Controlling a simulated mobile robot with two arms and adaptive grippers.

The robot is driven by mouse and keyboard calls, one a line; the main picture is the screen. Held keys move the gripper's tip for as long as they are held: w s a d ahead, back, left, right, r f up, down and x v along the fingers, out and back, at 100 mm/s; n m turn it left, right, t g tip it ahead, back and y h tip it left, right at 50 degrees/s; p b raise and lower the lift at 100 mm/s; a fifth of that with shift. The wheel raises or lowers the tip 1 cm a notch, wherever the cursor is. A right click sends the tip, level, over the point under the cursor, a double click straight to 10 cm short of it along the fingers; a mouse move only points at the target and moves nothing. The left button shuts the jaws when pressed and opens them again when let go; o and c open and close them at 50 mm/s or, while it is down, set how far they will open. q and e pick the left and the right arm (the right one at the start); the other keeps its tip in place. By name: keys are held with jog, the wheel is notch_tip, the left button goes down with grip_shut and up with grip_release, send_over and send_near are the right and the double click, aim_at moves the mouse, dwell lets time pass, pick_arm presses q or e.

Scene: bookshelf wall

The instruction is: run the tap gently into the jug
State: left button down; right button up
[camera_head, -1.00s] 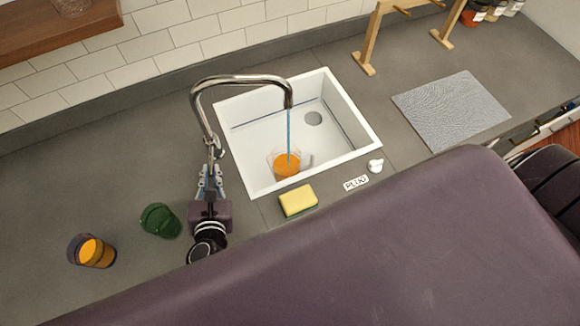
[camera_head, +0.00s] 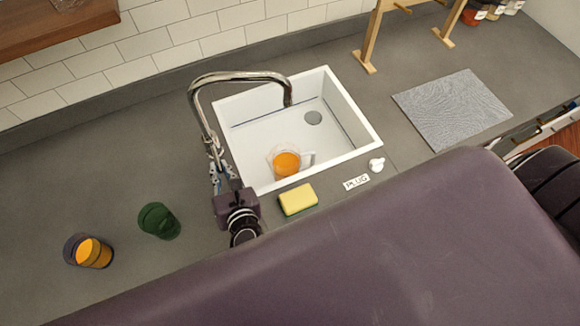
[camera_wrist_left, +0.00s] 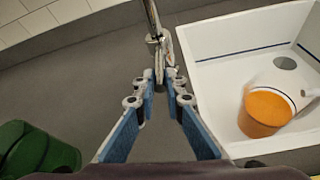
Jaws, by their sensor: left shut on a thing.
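The chrome tap (camera_head: 238,77) arches from the counter left of the white sink (camera_head: 362,128), its spout over the basin. No stream shows under the spout. A clear jug (camera_head: 308,158) with orange inside stands in the sink near its front wall; it also shows in the left wrist view (camera_wrist_left: 262,112). My left gripper (camera_head: 218,168) is at the tap's base, shut on the tap lever (camera_wrist_left: 162,55) at its fingertips. The exact contact is partly hidden by the fingers. My right gripper is not in view.
A yellow sponge (camera_head: 298,200) lies at the sink's front edge, near a PLUG label (camera_head: 356,182) and a small white knob (camera_head: 376,164). A green cup (camera_head: 159,221) and a dark cup with orange (camera_head: 90,252) stand left. A grey mat (camera_head: 452,108) lies right.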

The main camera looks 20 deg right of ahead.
pick_arm(q)
jog(key=shift+d, duration=0.2)
jog(key=shift+f, duration=0.1)
jog(key=shift+d+n+y, duration=0.2)
jog(key=shift+n+y, duration=0.2)
jog(key=shift+d, duration=0.1)
jog(key=shift+d+y, duration=0.15)
jog(key=shift+y, duration=0.15)
jog(key=c, duration=2.2)
grip_release()
jog(key=shift+d, duration=0.1)
jog(key=o, duration=0.4)
jog(key=shift+d, duration=0.2)
jog(key=shift+a, duration=0.15)
